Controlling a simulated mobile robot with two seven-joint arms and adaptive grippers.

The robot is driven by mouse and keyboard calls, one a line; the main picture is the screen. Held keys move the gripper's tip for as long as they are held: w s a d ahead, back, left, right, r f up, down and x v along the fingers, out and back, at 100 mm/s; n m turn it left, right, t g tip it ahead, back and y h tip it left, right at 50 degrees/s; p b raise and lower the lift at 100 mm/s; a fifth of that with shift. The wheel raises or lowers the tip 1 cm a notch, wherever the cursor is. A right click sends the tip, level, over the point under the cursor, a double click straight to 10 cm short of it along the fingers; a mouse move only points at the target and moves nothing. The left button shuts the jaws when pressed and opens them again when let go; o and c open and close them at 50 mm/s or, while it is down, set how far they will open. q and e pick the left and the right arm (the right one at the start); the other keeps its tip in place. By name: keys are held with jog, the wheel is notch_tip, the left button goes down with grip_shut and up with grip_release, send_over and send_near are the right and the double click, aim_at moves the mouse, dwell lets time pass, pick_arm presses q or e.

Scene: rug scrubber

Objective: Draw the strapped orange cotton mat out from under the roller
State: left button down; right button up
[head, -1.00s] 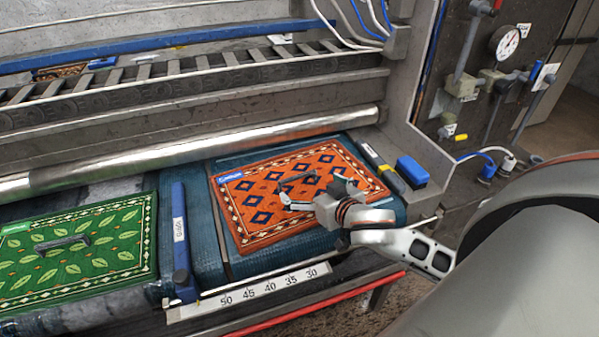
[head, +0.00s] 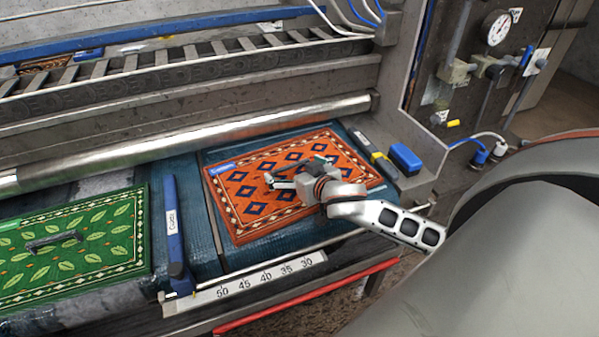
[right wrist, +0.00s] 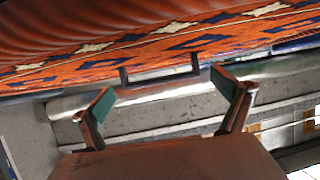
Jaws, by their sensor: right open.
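The orange cotton mat (head: 240,222), with dark blue diamonds and a cream border, lies flat on the right-hand bed just in front of the long metal roller (head: 150,152). My right gripper (head: 296,172) is over the middle of the mat, open and empty, hiding part of it. In the right wrist view the mat (right wrist: 110,60) spans the top, and a dark strap handle (right wrist: 160,72) stands out from it. The open right gripper (right wrist: 166,90) has its two green-padded fingers either side of the strap, apart from it. My left gripper is out of view.
A green leaf-pattern mat (head: 105,240) with a dark strap lies at left. A numbered ruler (head: 250,284) and red rail (head: 310,295) run along the front. A blue block (head: 405,158) sits right of the mat.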

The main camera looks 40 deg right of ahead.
jog(key=shift+x, duration=0.9)
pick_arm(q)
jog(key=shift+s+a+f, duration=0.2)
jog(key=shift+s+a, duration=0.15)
pick_arm(e)
jog(key=c, duration=1.5)
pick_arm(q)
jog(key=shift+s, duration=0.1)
